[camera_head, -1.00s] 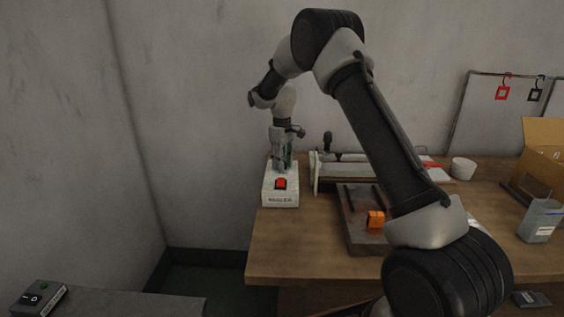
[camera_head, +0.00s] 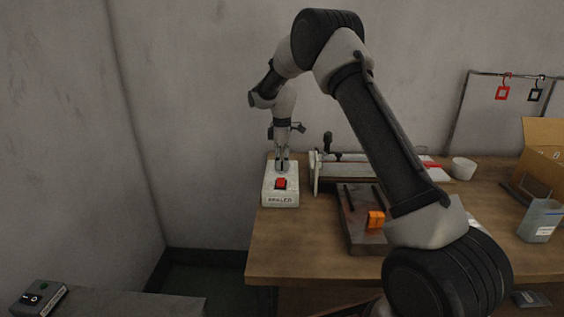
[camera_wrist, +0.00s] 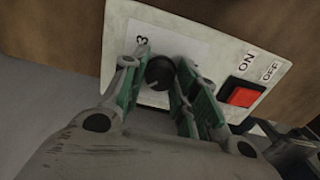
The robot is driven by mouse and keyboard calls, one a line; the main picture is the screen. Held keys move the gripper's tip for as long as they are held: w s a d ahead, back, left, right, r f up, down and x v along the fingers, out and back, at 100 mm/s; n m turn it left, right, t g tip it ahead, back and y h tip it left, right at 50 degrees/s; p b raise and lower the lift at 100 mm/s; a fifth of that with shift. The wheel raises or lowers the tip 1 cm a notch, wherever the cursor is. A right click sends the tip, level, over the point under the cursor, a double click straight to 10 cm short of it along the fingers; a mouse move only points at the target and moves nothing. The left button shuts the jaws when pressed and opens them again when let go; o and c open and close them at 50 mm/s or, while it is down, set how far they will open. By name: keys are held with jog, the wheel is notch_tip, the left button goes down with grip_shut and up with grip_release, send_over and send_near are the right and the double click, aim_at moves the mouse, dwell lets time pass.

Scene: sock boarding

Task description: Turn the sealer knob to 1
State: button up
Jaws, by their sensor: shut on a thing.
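The sealer box (camera_head: 281,197) is a white box labelled SEALER at the left end of the table, with a red switch (camera_head: 281,184) on top. In the wrist view its panel (camera_wrist: 185,40) shows ON and OFF beside the red switch (camera_wrist: 242,93), and a 3 near the knob. The black round knob (camera_wrist: 160,72) sits between the fingers of my gripper (camera_wrist: 162,80), which is shut on it from above. The pointer and the other numbers are hidden or too small to read. In the head view my gripper (camera_head: 282,165) hides the knob.
A sealer-like bar device (camera_head: 345,172) stands right of the box. A dark tray (camera_head: 360,235) holds an orange block (camera_head: 376,220). A white cup (camera_head: 463,168), a cardboard box (camera_head: 543,150) and a grey container (camera_head: 541,220) stand farther right.

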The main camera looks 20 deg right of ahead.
aim_at(282, 162)
dwell(0.4)
jog(key=o, duration=1)
jog(key=shift+o, duration=0.2)
notch_tip(282, 162, up, 12)
